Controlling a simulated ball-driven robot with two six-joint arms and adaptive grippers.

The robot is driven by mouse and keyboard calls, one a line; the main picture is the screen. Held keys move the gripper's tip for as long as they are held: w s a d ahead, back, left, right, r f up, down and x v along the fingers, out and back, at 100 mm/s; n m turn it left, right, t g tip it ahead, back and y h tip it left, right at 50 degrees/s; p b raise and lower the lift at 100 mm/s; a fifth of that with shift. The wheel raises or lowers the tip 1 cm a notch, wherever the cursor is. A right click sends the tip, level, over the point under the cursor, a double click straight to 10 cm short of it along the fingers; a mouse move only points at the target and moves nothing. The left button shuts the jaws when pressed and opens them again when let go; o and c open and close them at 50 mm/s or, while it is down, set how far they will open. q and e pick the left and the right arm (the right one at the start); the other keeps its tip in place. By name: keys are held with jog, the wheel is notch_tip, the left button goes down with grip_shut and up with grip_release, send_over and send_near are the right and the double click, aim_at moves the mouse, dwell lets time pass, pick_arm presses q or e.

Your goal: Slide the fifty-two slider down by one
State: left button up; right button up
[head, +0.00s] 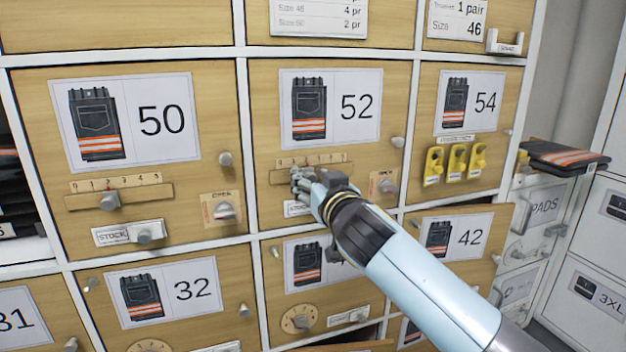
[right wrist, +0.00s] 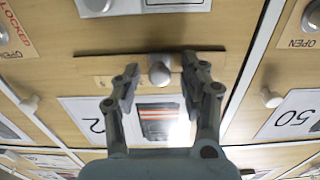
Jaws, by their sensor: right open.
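The fifty-two drawer front (head: 384,88) carries a picture card, a numbered scale and a wooden slider track (head: 340,175). In the head view my right gripper (head: 303,178) is in front of the left part of this track and hides the slider's knob. In the right wrist view, which shows the drawers upside down, the round grey slider knob (right wrist: 159,73) lies between the two fingertips of my open right gripper (right wrist: 160,80). A gap shows on each side of the knob. The numbers near the knob are hidden. My left gripper is not in view.
The fifty drawer (head: 163,210) at the left has its own slider knob (head: 109,201) near 2. A round knob (head: 398,142) and an OPEN/LOCKED turn knob (head: 386,186) sit right of the fifty-two track.

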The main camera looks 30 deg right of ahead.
jog(key=v, duration=1.2)
jog(key=s+f+g+y+p, duration=0.1)
jog(key=s+f+g, duration=0.25)
jog(key=f, duration=0.85)
jog(key=s+f+g+p, duration=0.15)
jog(key=s+f, duration=0.35)
jog(key=f, duration=0.7)
jog(key=s+f+g+y, duration=0.1)
jog(key=s+f+g, duration=0.3)
jog(key=f, duration=0.7)
jog(key=s+f+n+g, duration=0.1)
jog(key=s+f+g, duration=0.1)
jog(key=s+f, duration=0.4)
jog(key=s+f+n+g+y, duration=0.1)
jog(key=s+f+g, duration=0.2)
jog(key=s, duration=1.4)
jog(key=s+f+n+g, duration=0.1)
jog(key=s+f+g, duration=0.2)
jog(key=s+f, duration=0.6)
jog(key=s, duration=0.3)
jog(key=shift+p, duration=0.35)
